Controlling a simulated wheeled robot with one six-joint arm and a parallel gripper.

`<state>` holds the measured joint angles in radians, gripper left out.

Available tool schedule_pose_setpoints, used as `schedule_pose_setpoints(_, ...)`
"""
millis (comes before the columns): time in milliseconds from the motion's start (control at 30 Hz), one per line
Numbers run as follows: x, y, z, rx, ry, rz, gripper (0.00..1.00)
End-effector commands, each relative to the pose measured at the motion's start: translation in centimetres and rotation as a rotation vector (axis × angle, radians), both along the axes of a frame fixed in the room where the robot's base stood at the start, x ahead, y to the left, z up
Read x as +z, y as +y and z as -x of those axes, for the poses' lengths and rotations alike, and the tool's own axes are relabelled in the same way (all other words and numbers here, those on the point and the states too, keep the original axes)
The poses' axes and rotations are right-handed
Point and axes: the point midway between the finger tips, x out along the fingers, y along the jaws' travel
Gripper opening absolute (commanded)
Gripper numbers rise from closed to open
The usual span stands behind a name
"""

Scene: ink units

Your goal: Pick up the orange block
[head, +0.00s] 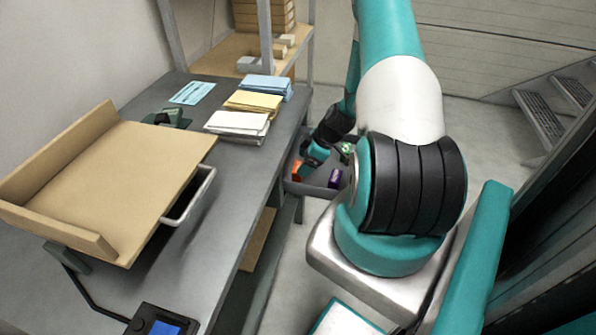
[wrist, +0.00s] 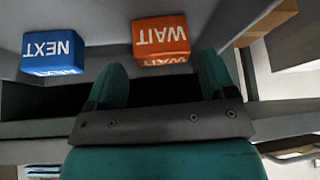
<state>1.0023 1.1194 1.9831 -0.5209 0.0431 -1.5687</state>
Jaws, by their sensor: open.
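The orange block (wrist: 161,42) is a cube with the white word WAIT on its faces, upside down in the wrist view. It sits in a grey bin, and part of it also shows in the head view (head: 297,167). My gripper (wrist: 160,60) is open, with one teal finger towards each side of the block in the picture. The block shows in the gap just beyond the fingertips, and nothing is held. In the head view my gripper (head: 313,157) is small and partly hidden by my own arm, to the right of the orange block.
A blue block (wrist: 52,52) with white lettering lies left of the orange one. The grey bin (head: 308,189) also holds a purple block (head: 335,178) and a green block (head: 346,150). A grey workbench (head: 222,190) with a tan tray (head: 110,180) and paper stacks stands left.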

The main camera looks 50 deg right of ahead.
Motion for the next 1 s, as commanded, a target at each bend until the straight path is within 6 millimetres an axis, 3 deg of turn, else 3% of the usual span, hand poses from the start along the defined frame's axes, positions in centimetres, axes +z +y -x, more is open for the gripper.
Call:
schedule_pose_setpoints(200,-2.6,1.2,-1.5,0.002,0.001,-0.001,0.77)
schedule_pose_setpoints(500,-3.1,1.3,-1.7,0.000,0.000,-0.001,0.77)
schedule_pose_setpoints(667,-3.1,1.3,-1.7,0.000,0.000,-0.001,0.41)
schedule_pose_setpoints(1000,-2.9,1.3,-1.7,0.001,0.000,0.000,0.40)
